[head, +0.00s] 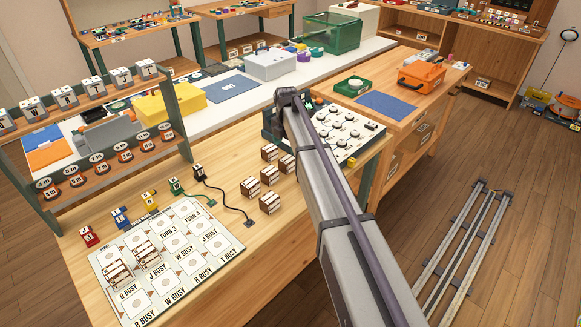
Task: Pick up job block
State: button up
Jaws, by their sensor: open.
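Several small brown-and-white blocks, which look like the job blocks, stand in a loose group on the wooden table; one is the front block (270,203) and another is the left block (250,187). More similar blocks (118,273) sit on the white printed board (196,262) with labelled cells at the lower left. I cannot tell which block the task means. My arm crosses the picture from the bottom right up to a joint near the middle, right of the loose blocks. My gripper does not show.
Red (88,237), blue (121,218), yellow and green lettered pieces line the board's back edge. A black piece (199,173) trails a cable towards the blocks. A dial panel (345,132) stands behind my arm. Bare table lies around the loose blocks.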

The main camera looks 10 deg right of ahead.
aim_at(288, 158)
jog(key=f+b, duration=0.2)
jog(key=f, duration=0.1)
jog(key=f+b, duration=0.6)
jog(key=shift+w+d+f, duration=0.1)
jog(key=shift+d+f, duration=0.15)
jog(key=shift+f, duration=0.15)
jog(key=shift+r, duration=0.25)
jog(key=c, duration=1)
